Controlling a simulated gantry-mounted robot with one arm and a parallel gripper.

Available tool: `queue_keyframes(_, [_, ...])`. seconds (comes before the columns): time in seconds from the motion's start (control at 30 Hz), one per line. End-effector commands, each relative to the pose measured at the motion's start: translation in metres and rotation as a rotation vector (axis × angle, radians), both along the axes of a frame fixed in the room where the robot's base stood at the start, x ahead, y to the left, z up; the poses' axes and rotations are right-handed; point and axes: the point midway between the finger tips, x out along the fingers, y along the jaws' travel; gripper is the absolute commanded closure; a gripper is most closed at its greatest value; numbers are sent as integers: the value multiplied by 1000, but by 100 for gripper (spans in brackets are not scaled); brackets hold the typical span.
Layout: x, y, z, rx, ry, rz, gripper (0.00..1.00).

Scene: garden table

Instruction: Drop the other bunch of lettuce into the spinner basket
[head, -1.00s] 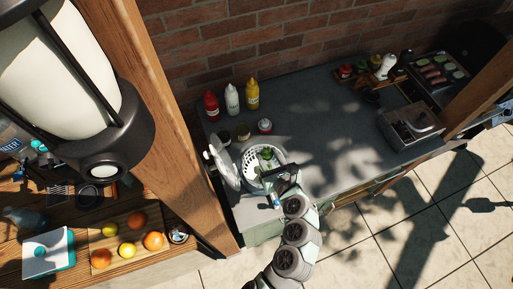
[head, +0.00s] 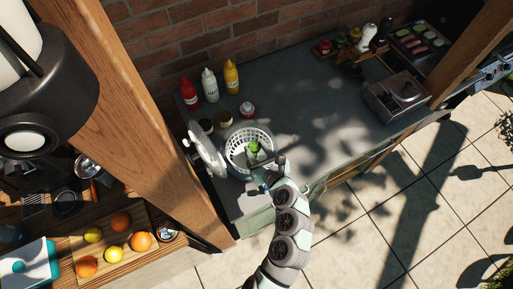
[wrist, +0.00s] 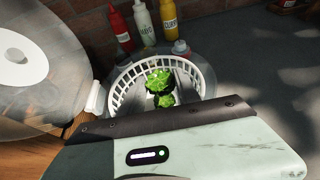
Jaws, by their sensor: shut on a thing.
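The spinner basket (head: 236,160) is a white slotted bowl standing open on the grey counter; its rim (wrist: 115,90) also shows in the wrist view. My gripper (head: 261,160) reaches over the basket's near side and is shut on a bunch of green lettuce (head: 254,147), which is over or inside the basket mouth. In the wrist view the green shows as a brighter clump (wrist: 159,79) and a smaller one (wrist: 166,101) nearer my gripper (wrist: 164,97). I cannot tell whether these are one bunch or two, nor whether the held lettuce touches the basket floor.
A clear round lid (head: 207,150) leans at the basket's left. Red, white and yellow bottles (head: 210,85) and small jars (head: 223,118) stand behind it. A metal container (head: 397,98) is at the counter's right. The middle of the counter is clear.

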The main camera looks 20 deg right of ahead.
Motion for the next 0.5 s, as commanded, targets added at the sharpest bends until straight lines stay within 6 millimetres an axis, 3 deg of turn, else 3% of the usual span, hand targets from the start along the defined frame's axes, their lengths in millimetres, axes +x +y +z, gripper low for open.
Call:
queue_keyframes(0.33, [0, 0, 0, 0, 0, 1, 36])
queue_keyframes(0.5, [0, 0, 0, 0, 0, 1, 36])
